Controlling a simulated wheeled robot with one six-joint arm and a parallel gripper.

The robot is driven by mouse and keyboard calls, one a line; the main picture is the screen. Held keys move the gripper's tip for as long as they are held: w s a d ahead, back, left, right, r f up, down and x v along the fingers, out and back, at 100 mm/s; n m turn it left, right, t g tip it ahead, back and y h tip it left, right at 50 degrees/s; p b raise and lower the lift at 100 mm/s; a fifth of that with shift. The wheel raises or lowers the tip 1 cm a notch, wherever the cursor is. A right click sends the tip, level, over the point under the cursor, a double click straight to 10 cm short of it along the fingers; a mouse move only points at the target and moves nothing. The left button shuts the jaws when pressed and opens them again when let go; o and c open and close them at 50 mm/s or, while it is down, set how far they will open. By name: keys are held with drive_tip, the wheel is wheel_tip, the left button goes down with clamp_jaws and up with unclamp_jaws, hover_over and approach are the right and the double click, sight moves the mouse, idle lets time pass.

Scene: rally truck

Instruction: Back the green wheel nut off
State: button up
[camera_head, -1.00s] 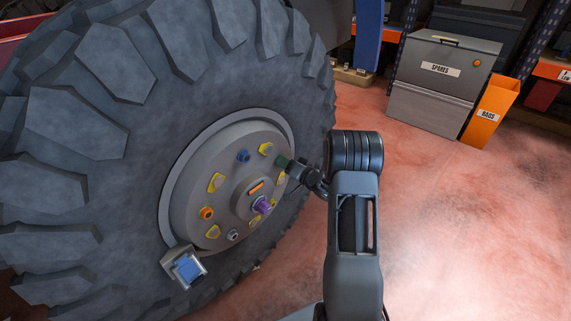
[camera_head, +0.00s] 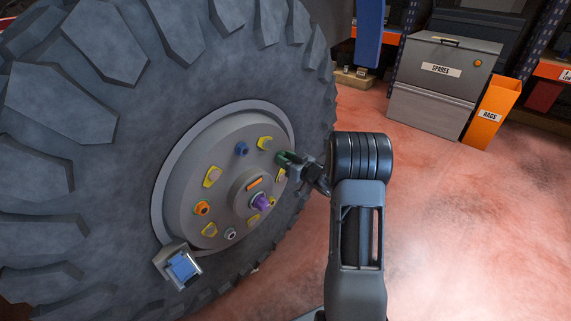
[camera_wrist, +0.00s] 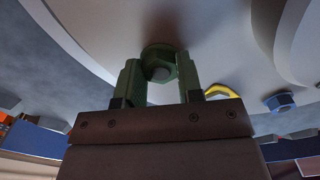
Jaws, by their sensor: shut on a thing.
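The green wheel nut (camera_wrist: 158,50) sits on the grey hub face, and it shows in the wrist view between my gripper's fingers. My gripper (camera_wrist: 160,74) is shut on it, with one green-looking finger on each side. In the head view my gripper (camera_head: 288,159) reaches the right side of the hub from the right. There the green nut (camera_head: 281,157) is mostly hidden by the fingers. Whether the nut stands off its seat cannot be told.
The hub (camera_head: 222,160) also carries a blue nut (camera_head: 241,149), an orange nut (camera_head: 202,208), a purple part (camera_head: 262,202) and several yellow markers. A blue-faced tray (camera_head: 180,267) is at the hub's lower left. The big tyre (camera_head: 120,180) fills the left.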

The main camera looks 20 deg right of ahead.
drive_tip(key=n+b, duration=0.3)
drive_tip(key=n, duration=0.6)
drive_tip(key=n+b, duration=0.4)
drive_tip(key=n, duration=0.5)
drive_tip(key=n+b, duration=0.4)
drive_tip(key=n, duration=0.6)
drive_tip(key=shift+r, duration=0.25)
drive_tip(key=shift+n, duration=1.8)
drive_tip(key=o, duration=0.9)
drive_tip(key=shift+w+f, duration=0.1)
drive_tip(key=shift+o, duration=0.2)
